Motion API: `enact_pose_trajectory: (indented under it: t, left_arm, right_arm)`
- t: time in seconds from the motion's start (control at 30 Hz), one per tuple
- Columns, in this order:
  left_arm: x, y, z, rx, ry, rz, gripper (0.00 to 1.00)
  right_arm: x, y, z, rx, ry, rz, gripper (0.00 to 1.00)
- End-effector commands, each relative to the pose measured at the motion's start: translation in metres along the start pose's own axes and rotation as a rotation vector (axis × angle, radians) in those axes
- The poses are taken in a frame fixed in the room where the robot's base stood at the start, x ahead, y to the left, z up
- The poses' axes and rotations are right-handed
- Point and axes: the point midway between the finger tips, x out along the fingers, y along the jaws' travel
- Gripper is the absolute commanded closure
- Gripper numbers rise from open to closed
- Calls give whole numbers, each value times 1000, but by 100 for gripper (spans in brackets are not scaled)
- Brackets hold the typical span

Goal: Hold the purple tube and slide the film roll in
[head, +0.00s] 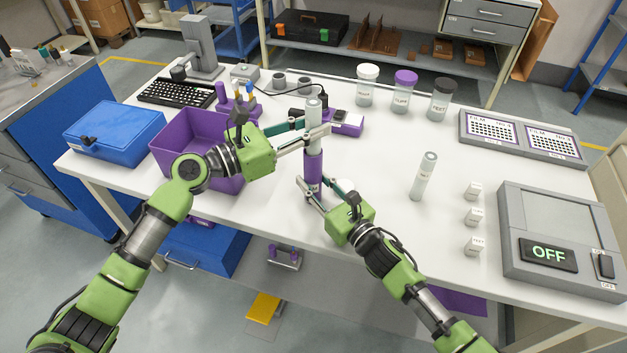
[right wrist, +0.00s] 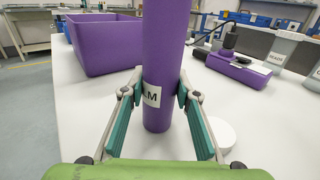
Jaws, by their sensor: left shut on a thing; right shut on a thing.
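The purple tube (head: 314,170) stands upright on the white table, its label partly visible; it fills the middle of the right wrist view (right wrist: 165,60). My right gripper (head: 315,187) is shut around the tube's lower part, one finger on each side. My left gripper (head: 316,134) is shut on a pale grey film roll (head: 313,110), held upright in line above the tube. The roll's lower end meets the tube's top in the head view; I cannot tell how far inside it is. The tube's opening is hidden.
A purple bin (head: 175,150) and blue case (head: 114,134) are at the left. A white round cap (right wrist: 222,133) lies beside the tube. Another pale cylinder (head: 423,176) stands to the right, near small white boxes (head: 473,217) and a grey device (head: 565,215) reading OFF.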

Motion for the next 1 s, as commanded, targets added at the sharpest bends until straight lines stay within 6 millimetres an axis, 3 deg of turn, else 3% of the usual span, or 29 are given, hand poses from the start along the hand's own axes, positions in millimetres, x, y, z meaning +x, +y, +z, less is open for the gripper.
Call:
enact_pose_trajectory:
  t: [0.47,0.5,0.57,1.0]
  left_arm:
    - [0,0,-11,0,-1,1,100]
    - [0,0,-11,0,-1,1,71]
    - [0,0,-11,1,-1,1,59]
    - [-8,0,-12,0,1,2,59]
  right_arm:
    - [0,0,0,0,1,0,93]
    - [0,0,0,0,1,0,93]
    - [0,0,0,0,1,0,93]
    - [0,0,0,0,1,0,93]
